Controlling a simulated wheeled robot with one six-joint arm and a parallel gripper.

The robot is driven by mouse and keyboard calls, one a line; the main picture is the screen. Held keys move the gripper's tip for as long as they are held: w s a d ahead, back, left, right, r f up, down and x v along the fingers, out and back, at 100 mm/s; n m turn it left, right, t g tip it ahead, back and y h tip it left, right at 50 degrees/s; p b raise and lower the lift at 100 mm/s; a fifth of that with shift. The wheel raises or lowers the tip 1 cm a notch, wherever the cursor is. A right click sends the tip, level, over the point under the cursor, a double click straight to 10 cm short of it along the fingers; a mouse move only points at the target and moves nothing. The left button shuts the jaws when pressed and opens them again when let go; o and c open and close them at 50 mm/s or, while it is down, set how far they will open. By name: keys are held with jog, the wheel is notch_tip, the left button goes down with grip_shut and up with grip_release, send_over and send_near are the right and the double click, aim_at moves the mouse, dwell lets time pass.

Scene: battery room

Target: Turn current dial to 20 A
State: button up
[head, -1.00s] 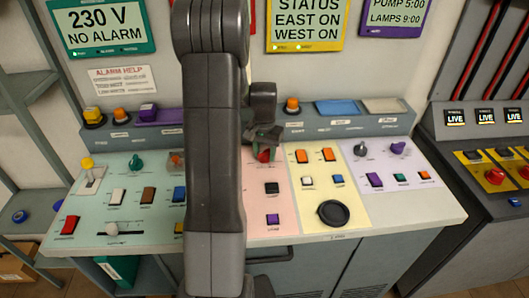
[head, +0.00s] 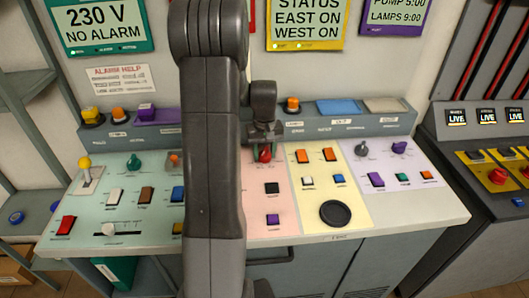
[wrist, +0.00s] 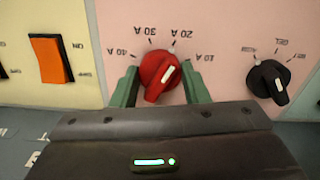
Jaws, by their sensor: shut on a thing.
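The red current dial (wrist: 158,78) is on the pink panel (wrist: 112,30) in the wrist view. Its white pointer line slants up and right, toward the side of the 20 A and 10 A marks. The labels 40 A, 30 A, 20 A (wrist: 181,35) and 10 A fan around it, appearing upside down. My gripper (wrist: 160,84) is shut on the dial, with a green finger on each side. In the head view the dial (head: 264,155) shows below my gripper (head: 264,146), at the top of the pink panel. My arm hides part of the console.
A black knob (wrist: 268,82) sits right of the dial in the wrist view, and an orange switch (wrist: 50,58) is to the left. A raised ledge (head: 345,125) runs behind.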

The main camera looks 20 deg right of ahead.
aim_at(264, 151)
dwell(0.3)
jog(key=o, duration=1)
jog(key=shift+r, duration=0.1)
notch_tip(264, 151, up, 14)
jog(key=shift+f+b, duration=0.15)
jog(key=shift+b, duration=0.3)
jog(key=shift+f, duration=0.1)
notch_tip(264, 151, down, 14)
jog(key=shift+r+p, duration=0.15)
jog(key=shift+p, duration=0.3)
jog(key=shift+r, duration=0.1)
